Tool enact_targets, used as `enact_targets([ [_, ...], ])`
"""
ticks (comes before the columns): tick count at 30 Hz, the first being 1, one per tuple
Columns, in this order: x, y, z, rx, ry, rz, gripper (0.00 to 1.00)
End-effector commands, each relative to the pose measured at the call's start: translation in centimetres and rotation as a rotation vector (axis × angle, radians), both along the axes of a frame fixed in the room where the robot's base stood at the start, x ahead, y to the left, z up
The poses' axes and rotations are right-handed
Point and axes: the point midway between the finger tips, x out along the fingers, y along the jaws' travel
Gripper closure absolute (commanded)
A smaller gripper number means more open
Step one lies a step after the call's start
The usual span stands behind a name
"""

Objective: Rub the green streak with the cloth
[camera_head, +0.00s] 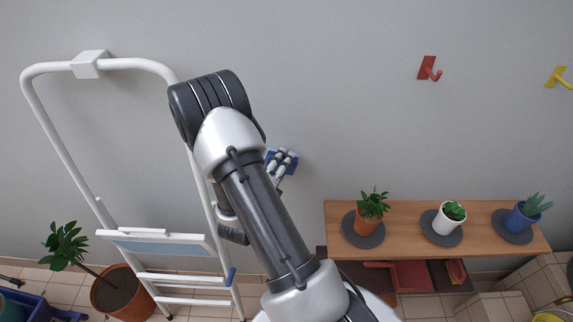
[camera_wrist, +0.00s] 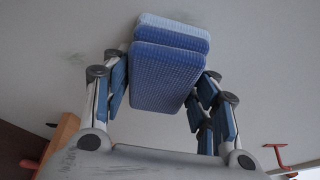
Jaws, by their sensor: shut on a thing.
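My gripper (camera_head: 281,164) is in front of the grey wall, left of the red hook. In the wrist view my gripper (camera_wrist: 166,95) is shut on a folded blue cloth (camera_wrist: 172,72), with fingers on both sides of it. The cloth's lighter far layer is toward the wall; I cannot tell whether it touches. A small blue part of the cloth (camera_head: 290,155) shows at the gripper in the head view.
A white ladder (camera_head: 60,140) leans at the left, close to my arm. A wooden shelf (camera_head: 400,208) with several potted plants stands at the lower right. A red hook (camera_head: 428,70) and a yellow hook (camera_head: 558,77) are on the wall. The wall between ladder and red hook is bare.

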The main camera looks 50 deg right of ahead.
Motion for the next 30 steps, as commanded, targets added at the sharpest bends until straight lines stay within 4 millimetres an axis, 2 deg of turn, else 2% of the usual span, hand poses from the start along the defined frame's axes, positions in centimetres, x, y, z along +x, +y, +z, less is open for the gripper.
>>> enact_targets([
  [3, 1.0, 0.7, 0.1, -0.002, -0.002, 0.003, 0.66],
  [11, 1.8, 1.3, 0.1, -0.001, -0.003, 0.004, 0.66],
  [21, 3.9, 3.2, 0.1, -0.002, -0.005, 0.006, 0.66],
  [30, 4.2, 3.6, 0.1, -0.001, -0.002, 0.001, 0.66],
])
